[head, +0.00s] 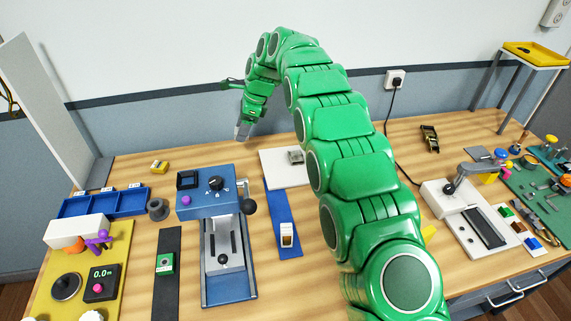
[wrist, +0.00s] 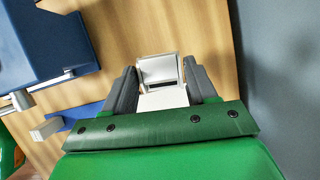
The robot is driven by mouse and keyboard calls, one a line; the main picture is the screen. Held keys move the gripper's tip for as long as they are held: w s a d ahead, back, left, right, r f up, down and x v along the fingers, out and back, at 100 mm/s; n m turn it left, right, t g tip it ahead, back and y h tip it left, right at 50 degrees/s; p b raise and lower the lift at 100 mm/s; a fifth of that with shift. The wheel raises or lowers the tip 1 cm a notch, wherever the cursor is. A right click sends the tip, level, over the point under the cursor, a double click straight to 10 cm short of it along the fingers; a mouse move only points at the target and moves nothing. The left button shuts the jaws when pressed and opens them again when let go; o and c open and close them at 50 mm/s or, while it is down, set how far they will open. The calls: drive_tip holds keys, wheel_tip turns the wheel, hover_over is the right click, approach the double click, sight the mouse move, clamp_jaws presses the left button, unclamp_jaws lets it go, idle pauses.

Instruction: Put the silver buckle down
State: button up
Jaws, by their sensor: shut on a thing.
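My gripper (head: 243,128) hangs in the air over the back of the bench, left of the white board, its fingers pointing down. In the wrist view the dark fingers of my gripper (wrist: 162,88) are shut on the silver buckle (wrist: 158,70), a pale metal frame. Wood shows behind the buckle. In the head view the buckle is too small to make out clearly at the fingertips; a light grey patch shows there.
A white board (head: 276,174) with a small silver block (head: 296,156) lies right of my gripper. A blue press (head: 215,190) and blue strip (head: 285,212) stand nearer. A yellow block (head: 159,167) lies left. Bare wood lies below my gripper. The wall is close behind.

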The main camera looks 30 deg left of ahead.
drive_tip(key=s+d+r+n, duration=0.1)
drive_tip(key=s+d, duration=0.3)
drive_tip(key=d, duration=0.7)
drive_tip(key=s+d+r, duration=0.1)
drive_tip(key=s+d, duration=0.3)
drive_tip(key=d, duration=0.6)
hover_over(273, 171)
drive_tip(key=w+d, duration=0.1)
drive_tip(key=shift+d+f, duration=0.15)
drive_tip(key=shift+f, duration=6.15)
drive_tip(key=shift+f, duration=0.1)
drive_tip(key=o, duration=1.1)
drive_tip(key=shift+c, duration=0.2)
